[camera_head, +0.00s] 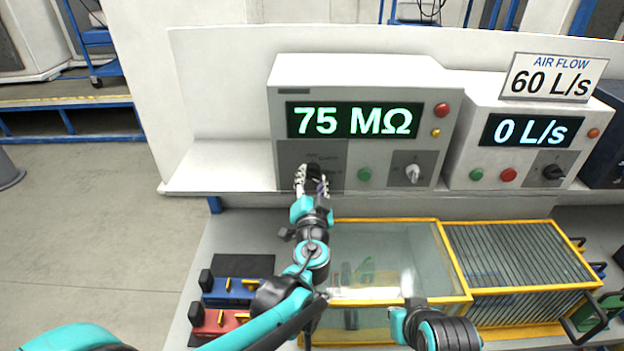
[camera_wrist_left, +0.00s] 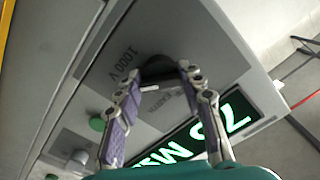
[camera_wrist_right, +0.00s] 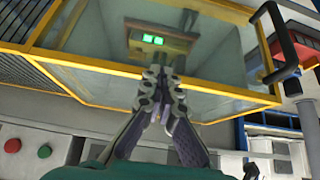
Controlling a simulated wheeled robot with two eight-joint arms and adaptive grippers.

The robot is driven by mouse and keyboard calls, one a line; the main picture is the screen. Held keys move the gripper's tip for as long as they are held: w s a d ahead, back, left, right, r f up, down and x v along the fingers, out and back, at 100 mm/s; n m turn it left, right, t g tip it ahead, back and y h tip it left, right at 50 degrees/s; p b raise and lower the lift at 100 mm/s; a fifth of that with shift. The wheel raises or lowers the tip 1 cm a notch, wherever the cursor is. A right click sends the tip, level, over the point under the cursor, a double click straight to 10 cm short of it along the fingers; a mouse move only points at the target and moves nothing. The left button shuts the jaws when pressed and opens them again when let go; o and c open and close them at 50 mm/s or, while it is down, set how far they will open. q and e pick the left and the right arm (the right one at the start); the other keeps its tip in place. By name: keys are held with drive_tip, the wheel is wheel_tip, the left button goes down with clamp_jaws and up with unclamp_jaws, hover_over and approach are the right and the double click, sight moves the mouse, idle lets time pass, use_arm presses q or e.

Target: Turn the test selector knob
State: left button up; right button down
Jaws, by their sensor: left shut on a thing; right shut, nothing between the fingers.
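The test selector knob (camera_head: 314,169) is black and sits on the dark grey panel at the lower left of the tester (camera_head: 365,72), whose display reads 75 MΩ. My left gripper (camera_head: 312,181) is shut on this knob and hides most of it in the head view. In the left wrist view the black knob (camera_wrist_left: 157,66) lies between the two fingertips, beside a "1000 V" label (camera_wrist_left: 128,62) and other partly hidden lettering. My right gripper (camera_wrist_right: 165,78) is shut and empty in the right wrist view, over a clear-walled yellow-framed case.
The tester also has a green button (camera_head: 364,174), a silver knob (camera_head: 412,173) and a red lamp (camera_head: 441,110). An air flow unit (camera_head: 484,101) stands at right under a "60 L/s" sign (camera_head: 553,79). The yellow-framed case (camera_head: 440,258) lies below the shelf.

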use_arm(q)
drive_tip(key=m, duration=0.4)
drive_tip(key=shift+m, duration=0.3)
idle(0.5)
drive_tip(key=o, duration=1.2)
drive_tip(key=shift+c, duration=0.2)
drive_tip(key=shift+s, duration=0.1)
drive_tip(key=s, duration=1.1)
drive_tip(key=shift+s, duration=0.4)
